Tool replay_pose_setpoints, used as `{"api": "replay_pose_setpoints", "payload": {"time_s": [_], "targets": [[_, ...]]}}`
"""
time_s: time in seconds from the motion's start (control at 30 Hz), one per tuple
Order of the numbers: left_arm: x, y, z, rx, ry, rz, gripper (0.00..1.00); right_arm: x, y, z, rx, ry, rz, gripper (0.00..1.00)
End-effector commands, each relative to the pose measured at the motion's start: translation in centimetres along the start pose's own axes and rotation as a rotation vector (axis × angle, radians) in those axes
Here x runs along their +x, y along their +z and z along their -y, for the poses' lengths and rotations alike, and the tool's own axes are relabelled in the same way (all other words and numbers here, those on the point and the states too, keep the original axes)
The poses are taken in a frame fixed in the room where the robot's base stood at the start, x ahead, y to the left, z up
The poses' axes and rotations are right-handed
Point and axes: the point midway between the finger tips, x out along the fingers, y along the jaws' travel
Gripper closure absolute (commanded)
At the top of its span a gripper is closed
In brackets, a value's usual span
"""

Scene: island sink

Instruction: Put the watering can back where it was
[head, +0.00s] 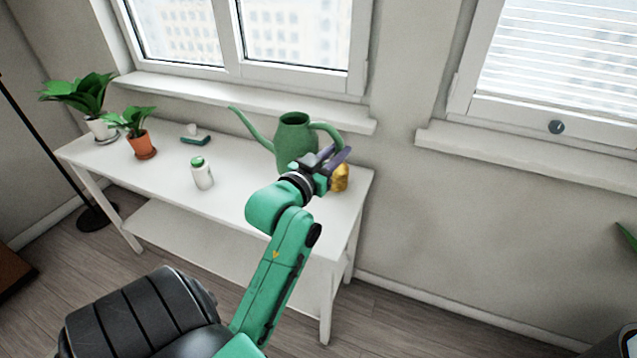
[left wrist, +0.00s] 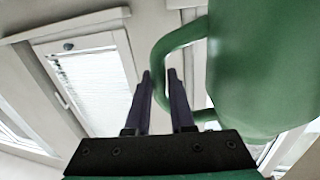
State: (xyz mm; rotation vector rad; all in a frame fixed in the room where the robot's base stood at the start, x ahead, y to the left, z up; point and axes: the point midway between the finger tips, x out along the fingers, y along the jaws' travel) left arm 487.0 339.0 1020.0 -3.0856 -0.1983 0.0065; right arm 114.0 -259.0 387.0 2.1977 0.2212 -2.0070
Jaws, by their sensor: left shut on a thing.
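The green watering can (head: 292,145) is upright at the right part of the white table (head: 235,195), its long spout pointing left. Whether its base rests on the tabletop is hard to tell, as my arm hides part of it. My left gripper (head: 334,158) is at the handle on the can's right side. In the left wrist view the can's body (left wrist: 265,70) fills the right side, and the curved handle (left wrist: 163,50) passes between the two dark fingers (left wrist: 160,95), which are shut on it. My right gripper is not in view.
A gold object (head: 341,178) stands just behind my left gripper. A white bottle with a green cap (head: 202,174), a small green item (head: 195,140) and two potted plants (head: 140,133) (head: 98,115) are further left. The window sill (head: 240,98) runs behind the table.

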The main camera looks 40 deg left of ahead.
Motion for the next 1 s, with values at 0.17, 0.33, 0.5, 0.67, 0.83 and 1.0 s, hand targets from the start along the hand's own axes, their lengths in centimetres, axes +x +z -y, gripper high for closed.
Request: {"api": "replay_pose_setpoints", "payload": {"time_s": [0.17,0.33,0.5,0.67,0.83,1.0], "targets": [[-0.1,6.2,-0.3,-0.001,0.000,0.006,1.00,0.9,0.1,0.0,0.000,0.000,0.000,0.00],[-0.1,11.4,-0.6,0.003,0.000,0.004,1.00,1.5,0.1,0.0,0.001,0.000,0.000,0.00],[-0.1,14.0,-0.7,0.002,0.001,-0.001,1.00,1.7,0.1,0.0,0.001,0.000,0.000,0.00],[-0.1,17.1,-0.9,0.004,0.001,0.001,1.00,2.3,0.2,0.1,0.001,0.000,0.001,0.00],[-0.1,18.0,-0.9,0.003,-0.001,-0.002,1.00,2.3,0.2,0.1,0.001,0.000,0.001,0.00],[-0.1,18.0,-0.9,0.003,0.000,-0.002,1.00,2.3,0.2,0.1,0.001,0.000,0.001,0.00]]}}
